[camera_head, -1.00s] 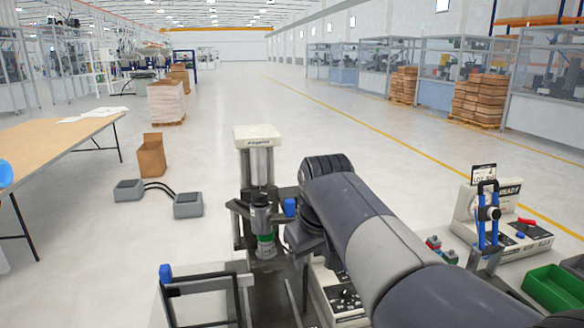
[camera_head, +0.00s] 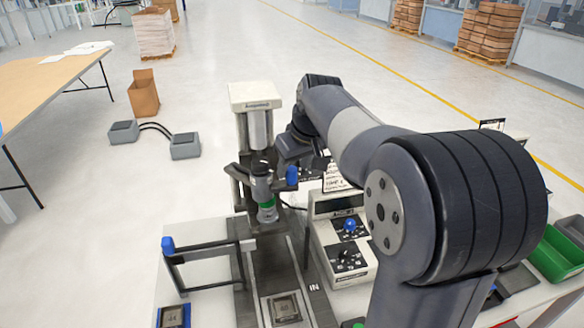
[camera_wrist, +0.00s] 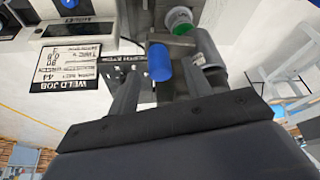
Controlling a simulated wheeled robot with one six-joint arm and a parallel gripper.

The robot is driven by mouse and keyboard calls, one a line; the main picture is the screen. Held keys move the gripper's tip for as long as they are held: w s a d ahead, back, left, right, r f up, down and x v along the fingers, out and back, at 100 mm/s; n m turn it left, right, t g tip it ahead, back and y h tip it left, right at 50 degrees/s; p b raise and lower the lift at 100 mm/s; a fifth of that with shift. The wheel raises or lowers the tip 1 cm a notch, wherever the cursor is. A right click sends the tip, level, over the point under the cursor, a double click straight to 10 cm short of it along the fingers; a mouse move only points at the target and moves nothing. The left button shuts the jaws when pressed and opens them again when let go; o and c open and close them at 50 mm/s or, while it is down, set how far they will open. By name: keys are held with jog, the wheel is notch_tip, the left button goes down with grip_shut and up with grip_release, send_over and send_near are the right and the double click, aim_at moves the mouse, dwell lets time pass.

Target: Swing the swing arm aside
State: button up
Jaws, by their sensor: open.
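A dark arm with a blue handle (camera_head: 292,176) sits on the front of the white-topped press column (camera_head: 255,97); I take it as the swing arm. A grey cylinder with a green band (camera_head: 263,195) hangs beside the handle. My gripper (camera_head: 303,160) is close to the handle in the head view, its fingertips partly hidden by my own arm. In the wrist view, the fingers of my gripper (camera_wrist: 160,88) stand apart. The blue handle (camera_wrist: 160,62) shows in the gap between them; I cannot tell whether they touch it.
A control box (camera_head: 343,250) with knobs stands right of the press. A dark frame with a blue knob (camera_head: 168,245) stands at the left. A plate marked 40 (camera_head: 284,308) lies below the press.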

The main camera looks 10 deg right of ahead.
jog(key=shift+x, duration=1.35)
jog(key=shift+c, duration=0.4)
grip_shut()
